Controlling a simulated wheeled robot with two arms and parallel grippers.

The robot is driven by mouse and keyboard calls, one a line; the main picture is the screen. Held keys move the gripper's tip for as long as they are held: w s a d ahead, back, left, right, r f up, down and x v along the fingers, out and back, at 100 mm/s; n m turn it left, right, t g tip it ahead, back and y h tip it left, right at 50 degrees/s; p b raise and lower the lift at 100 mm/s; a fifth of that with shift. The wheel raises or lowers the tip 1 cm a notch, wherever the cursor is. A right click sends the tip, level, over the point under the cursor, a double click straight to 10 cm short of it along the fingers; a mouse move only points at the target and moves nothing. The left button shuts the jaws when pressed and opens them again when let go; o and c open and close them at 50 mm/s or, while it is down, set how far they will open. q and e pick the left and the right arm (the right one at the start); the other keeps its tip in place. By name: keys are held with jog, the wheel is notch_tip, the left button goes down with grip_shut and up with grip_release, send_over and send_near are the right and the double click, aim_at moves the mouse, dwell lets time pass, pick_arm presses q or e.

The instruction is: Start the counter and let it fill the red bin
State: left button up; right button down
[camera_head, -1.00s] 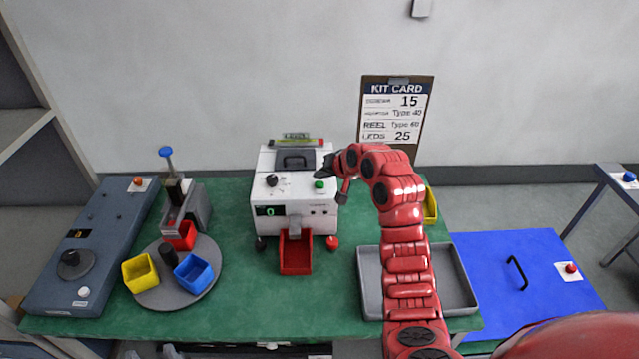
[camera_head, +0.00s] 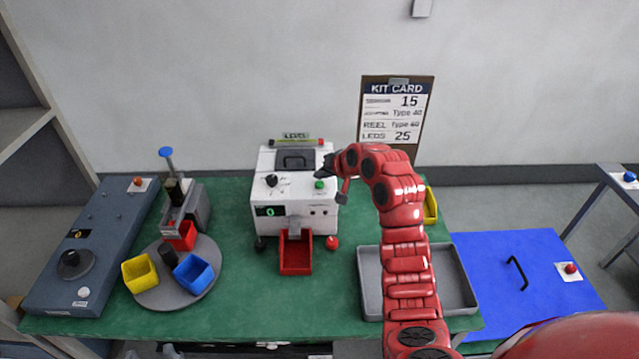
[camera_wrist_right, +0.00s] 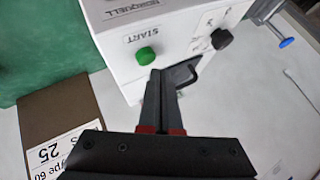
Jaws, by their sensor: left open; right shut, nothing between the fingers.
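The counter (camera_head: 292,190) is a white machine on the green table, its display showing 0. Its green start button (camera_head: 319,184) is on the top; in the wrist view the button (camera_wrist_right: 146,56) sits beside the word START. The red bin (camera_head: 296,256) stands under the chute at the counter's front; it looks empty. My right gripper (camera_head: 326,170) is shut and empty, just above and behind the green button. In the wrist view its fingertips (camera_wrist_right: 161,74) are close beside the button; I cannot tell whether they touch the machine. My left gripper is not in view.
A turntable (camera_head: 150,297) at the left holds yellow, blue and red bins. A grey tray (camera_head: 370,290) lies under my right arm, beside a blue panel (camera_head: 500,260). The kit card (camera_head: 396,112) stands behind.

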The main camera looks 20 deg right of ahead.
aim_at(321, 186)
jog(key=shift+f, duration=0.1)
jog(key=shift+f, duration=0.3)
jog(key=shift+f+b, duration=0.5)
dwell(0.8)
jog(key=shift+r, duration=0.9)
jog(key=shift+r, duration=0.1)
jog(key=shift+r+p, duration=0.65)
jog(key=shift+r, duration=1.75)
